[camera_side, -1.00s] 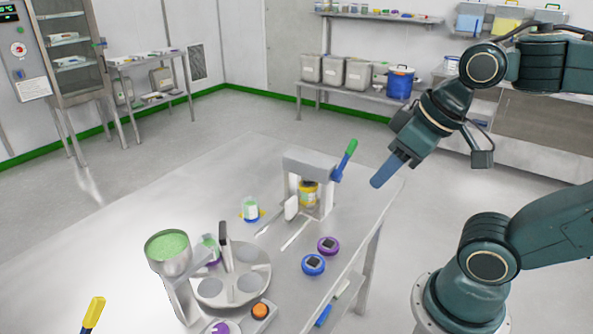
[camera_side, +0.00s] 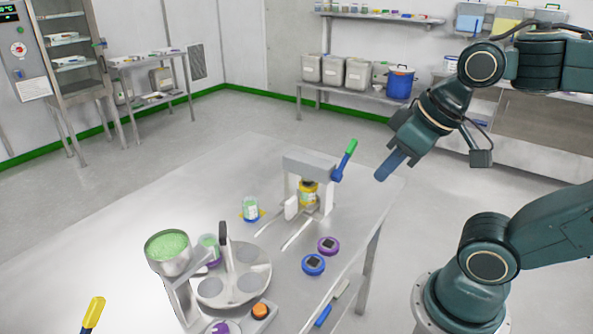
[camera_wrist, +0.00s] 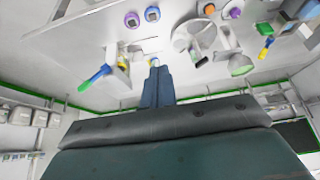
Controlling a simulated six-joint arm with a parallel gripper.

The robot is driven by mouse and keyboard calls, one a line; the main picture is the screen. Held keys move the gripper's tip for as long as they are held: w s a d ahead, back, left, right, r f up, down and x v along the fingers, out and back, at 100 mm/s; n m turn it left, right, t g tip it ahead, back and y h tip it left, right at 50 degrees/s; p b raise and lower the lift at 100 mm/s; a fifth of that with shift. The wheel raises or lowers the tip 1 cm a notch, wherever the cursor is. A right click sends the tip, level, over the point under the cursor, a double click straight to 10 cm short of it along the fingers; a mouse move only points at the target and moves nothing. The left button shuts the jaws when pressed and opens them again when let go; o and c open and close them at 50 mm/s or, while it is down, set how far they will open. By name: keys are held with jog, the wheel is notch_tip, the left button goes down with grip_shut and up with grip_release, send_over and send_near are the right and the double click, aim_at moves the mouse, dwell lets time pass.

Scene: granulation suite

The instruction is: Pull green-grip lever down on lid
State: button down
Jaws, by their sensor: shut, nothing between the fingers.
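The lever has a green grip (camera_side: 351,146) on a blue arm (camera_side: 338,174). It sticks up and tilts right from the side of a grey press frame (camera_side: 310,162). A jar with a yellow lid (camera_side: 308,187) stands under the frame. My gripper (camera_side: 381,176) is shut and empty, its blue fingers pointing down-left, to the right of the lever and apart from it. In the wrist view the fingers (camera_wrist: 157,70) point up the picture. The green grip (camera_wrist: 88,84) shows to their left there, with a gap between.
A purple-rimmed dial (camera_side: 328,246) and a blue one (camera_side: 313,265) lie in front of the press. A turntable (camera_side: 262,277) and a hopper of green granules (camera_side: 168,246) stand at front left.

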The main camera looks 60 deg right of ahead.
aim_at(352, 145)
jog(key=w+d+m+g+h, duration=0.2)
jog(key=w+d+m, duration=0.7)
jog(key=m, duration=0.9)
jog(key=w+d+m+g+h, duration=0.3)
jog(key=w+d+m, duration=0.7)
jog(key=m, duration=0.7)
jog(key=shift+d+r+m+g+h, duration=0.2)
jog(key=shift+d+m+g+h, duration=0.15)
jog(key=shift+d+h, duration=0.4)
jog(key=shift+d, duration=0.1)
jog(key=x, duration=1.4)
